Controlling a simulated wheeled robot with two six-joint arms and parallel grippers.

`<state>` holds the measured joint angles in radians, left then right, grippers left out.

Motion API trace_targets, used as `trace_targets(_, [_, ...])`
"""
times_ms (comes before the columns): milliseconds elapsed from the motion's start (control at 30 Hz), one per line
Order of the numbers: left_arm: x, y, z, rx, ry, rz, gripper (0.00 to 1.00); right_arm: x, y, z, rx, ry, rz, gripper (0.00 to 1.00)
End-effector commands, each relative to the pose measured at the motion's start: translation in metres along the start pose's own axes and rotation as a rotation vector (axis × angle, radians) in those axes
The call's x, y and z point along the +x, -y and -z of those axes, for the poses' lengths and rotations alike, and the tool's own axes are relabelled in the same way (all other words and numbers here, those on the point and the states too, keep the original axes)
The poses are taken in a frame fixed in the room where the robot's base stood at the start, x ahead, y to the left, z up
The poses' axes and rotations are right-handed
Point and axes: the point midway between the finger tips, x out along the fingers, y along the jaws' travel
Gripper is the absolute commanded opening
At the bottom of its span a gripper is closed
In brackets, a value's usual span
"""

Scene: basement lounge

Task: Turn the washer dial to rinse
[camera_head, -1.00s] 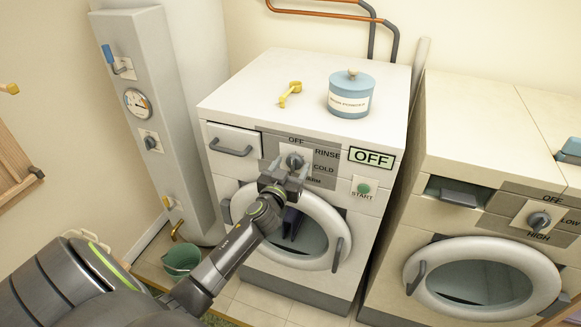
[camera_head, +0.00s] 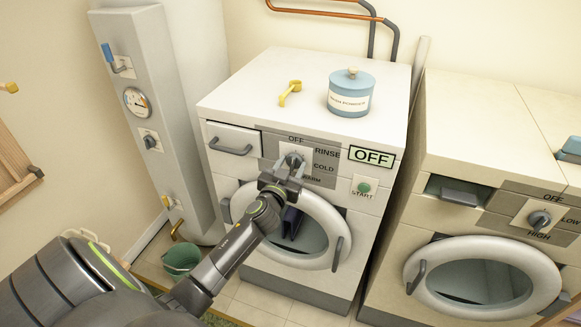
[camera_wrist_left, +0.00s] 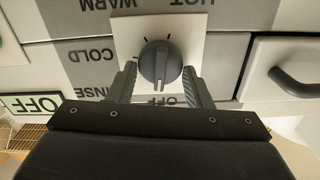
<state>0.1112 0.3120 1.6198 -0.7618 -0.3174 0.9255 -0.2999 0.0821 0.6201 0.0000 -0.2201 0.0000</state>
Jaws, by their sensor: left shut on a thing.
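The washer dial (camera_head: 294,160) is a grey knob on a pale square plate on the left washer's front panel. In the left wrist view the dial (camera_wrist_left: 160,64) appears upside down, its ridge running straight up and down between the fingers. The labels around it include OFF, RINSE (camera_head: 327,153), COLD and WARM. The display (camera_head: 371,157) reads OFF. My left gripper (camera_head: 285,169) is at the dial, one finger on each side, shut on it; the wrist view (camera_wrist_left: 160,86) does not clearly show the contact. My right gripper is not in view.
A blue lidded tub (camera_head: 351,93) and a yellow scoop (camera_head: 290,93) sit on the washer top. A green START button (camera_head: 364,188) is right of the dial. The round door (camera_head: 338,252) is below my gripper. A second machine (camera_head: 483,150) stands to the right.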

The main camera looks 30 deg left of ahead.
Motion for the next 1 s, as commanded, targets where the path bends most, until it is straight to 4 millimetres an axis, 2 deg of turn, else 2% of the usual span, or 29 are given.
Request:
trace_targets(600, [-0.0003,-0.0028,-0.0013,0.520,0.001,0.000,0.23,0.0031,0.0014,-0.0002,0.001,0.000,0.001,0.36])
trace_targets(1000, [-0.0003,-0.0036,-0.0024,0.711,0.002,0.000,0.23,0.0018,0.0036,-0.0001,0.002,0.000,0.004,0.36])
